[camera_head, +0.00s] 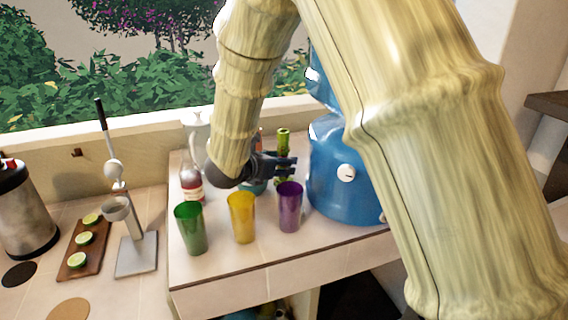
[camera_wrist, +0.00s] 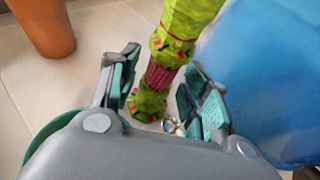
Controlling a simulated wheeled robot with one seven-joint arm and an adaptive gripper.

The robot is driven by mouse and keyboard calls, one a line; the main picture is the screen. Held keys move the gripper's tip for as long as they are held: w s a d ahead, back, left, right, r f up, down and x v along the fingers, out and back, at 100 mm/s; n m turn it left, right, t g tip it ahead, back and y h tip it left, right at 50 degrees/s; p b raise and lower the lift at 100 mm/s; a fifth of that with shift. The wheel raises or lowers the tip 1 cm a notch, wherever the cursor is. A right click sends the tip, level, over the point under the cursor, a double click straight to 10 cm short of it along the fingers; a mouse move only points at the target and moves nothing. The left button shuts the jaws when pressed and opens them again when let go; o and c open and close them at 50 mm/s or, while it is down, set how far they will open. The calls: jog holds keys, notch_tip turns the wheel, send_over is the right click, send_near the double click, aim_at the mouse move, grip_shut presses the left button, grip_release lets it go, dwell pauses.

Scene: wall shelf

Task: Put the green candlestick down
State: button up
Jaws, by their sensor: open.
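The green candlestick (camera_head: 283,142) stands upright on the tiled counter, left of the big blue water jug (camera_head: 345,185). In the wrist view the candlestick (camera_wrist: 172,50) shows green with a dark pink band and red marks, rising between my gripper's fingers. My gripper (camera_head: 285,170) is open around its lower part. In the wrist view my gripper (camera_wrist: 158,95) has a finger on each side of the candlestick, with a visible gap on the right side. Its lower part is partly hidden by my gripper in the head view.
Green (camera_head: 191,230), yellow (camera_head: 242,217) and purple (camera_head: 289,208) cups stand in front of my gripper. A red-labelled bottle (camera_head: 191,184) and a white pitcher (camera_head: 197,135) stand left. A terracotta-coloured object (camera_wrist: 43,25) shows in the wrist view. The counter's front strip is clear.

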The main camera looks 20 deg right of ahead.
jog(key=shift+x, duration=0.95)
jog(key=shift+a, duration=0.1)
grip_shut()
